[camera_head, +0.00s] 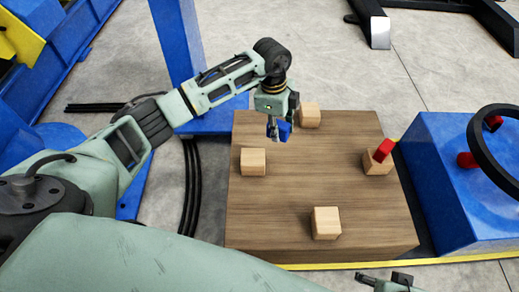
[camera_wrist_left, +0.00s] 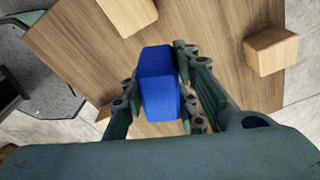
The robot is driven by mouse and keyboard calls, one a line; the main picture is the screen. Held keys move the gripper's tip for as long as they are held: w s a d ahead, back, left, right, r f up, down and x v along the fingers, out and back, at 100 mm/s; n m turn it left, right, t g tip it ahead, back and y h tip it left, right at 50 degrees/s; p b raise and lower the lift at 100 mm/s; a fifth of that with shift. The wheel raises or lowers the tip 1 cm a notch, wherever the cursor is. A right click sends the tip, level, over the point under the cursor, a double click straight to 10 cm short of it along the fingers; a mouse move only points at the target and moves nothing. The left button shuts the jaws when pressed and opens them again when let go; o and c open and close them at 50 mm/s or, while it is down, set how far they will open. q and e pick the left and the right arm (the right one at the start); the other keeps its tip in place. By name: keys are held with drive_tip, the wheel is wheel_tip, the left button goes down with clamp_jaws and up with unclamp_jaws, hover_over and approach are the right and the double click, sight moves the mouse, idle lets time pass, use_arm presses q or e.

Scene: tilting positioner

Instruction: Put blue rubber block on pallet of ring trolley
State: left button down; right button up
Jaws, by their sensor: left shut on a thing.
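The blue rubber block (camera_head: 285,131) is between the fingers of my left gripper (camera_head: 278,122), over the far part of a wooden board (camera_head: 300,182). The left wrist view shows the blue block (camera_wrist_left: 160,84) between both fingers of my left gripper (camera_wrist_left: 163,100), which is shut on it. The wooden board (camera_wrist_left: 215,45) lies behind the block in that view. I cannot tell the height of the block above the board. A small part of what looks like my right gripper (camera_head: 390,284) shows at the bottom edge; its fingers are not clear.
Several wooden cubes stand on the board, at the left (camera_head: 253,162), back (camera_head: 310,116), front (camera_head: 326,223) and right. A red block (camera_head: 383,150) is on the right cube. A blue box (camera_head: 455,185) with a black ring (camera_head: 480,150) stands at the right. The board's middle is clear.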

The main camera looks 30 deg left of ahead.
use_arm(q)
hover_over(254, 157)
drive_tip(key=f, duration=0.4)
drive_tip(key=shift+w+a+f+b, duration=0.1)
drive_tip(key=shift+a+f+b, duration=0.15)
drive_tip(key=shift+b, duration=0.15)
drive_tip(key=shift+f+b, duration=0.6)
drive_tip(key=shift+f, duration=1.45)
use_arm(e)
drive_tip(key=shift+s+v, duration=0.2)
drive_tip(key=shift+v, duration=0.75)
drive_tip(key=shift+f, duration=0.1)
use_arm(q)
drive_tip(key=shift+f, duration=0.15)
drive_tip(key=c, duration=1.4)
unclamp_jaws()
